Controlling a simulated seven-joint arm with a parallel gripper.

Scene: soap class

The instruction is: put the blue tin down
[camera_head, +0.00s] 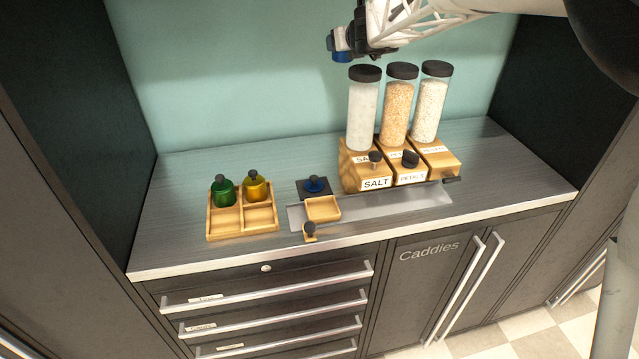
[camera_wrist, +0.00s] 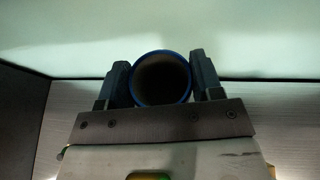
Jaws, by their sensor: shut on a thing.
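My gripper (camera_head: 336,42) is high above the back of the counter, left of the tall dispensers, and shut on the blue tin (camera_head: 342,57). In the wrist view, the two fingers of my gripper (camera_wrist: 162,80) press on either side of the blue tin (camera_wrist: 163,53). Its blue rim and dark, open-looking inside face the camera; I cannot tell what is inside. The tin is clear of the counter (camera_head: 190,175). A blue round piece with a dark knob (camera_head: 315,185) sits on a dark square pad (camera_head: 327,194) on the counter below.
A wooden tray (camera_head: 243,232) with compartments holds a green tin (camera_head: 222,190) and a yellow tin (camera_head: 255,186). Wooden dispensers (camera_head: 376,184) with tall clear tubes stand right of the pad. A small wooden tray (camera_head: 323,208) sits before the pad. The counter's back left is bare.

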